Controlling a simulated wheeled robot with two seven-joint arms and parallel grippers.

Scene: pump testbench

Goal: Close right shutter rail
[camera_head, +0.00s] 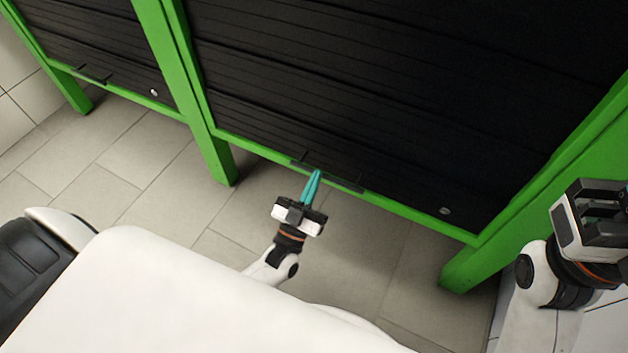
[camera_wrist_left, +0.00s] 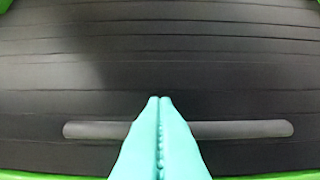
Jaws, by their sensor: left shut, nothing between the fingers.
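The right shutter (camera_head: 400,90) is a black slatted panel in a green frame, drawn down to the frame's bottom bar. A dark horizontal handle (camera_head: 345,184) runs along its lower edge; it also shows in the left wrist view (camera_wrist_left: 235,130). My left gripper (camera_head: 316,173) has teal fingers pressed together with nothing between them. Its tips overlap the handle in both views; I cannot tell whether they touch it. In the left wrist view the fingers (camera_wrist_left: 160,100) hide the middle of the handle. My right gripper (camera_head: 600,190) is at the right edge; its fingers are not clearly visible.
A second black shutter (camera_head: 95,40) with its own handle (camera_head: 92,75) is at the left, also down. Green legs (camera_head: 215,160) stand on the grey tiled floor (camera_head: 120,175). Round locks sit near the shutters' lower right corners.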

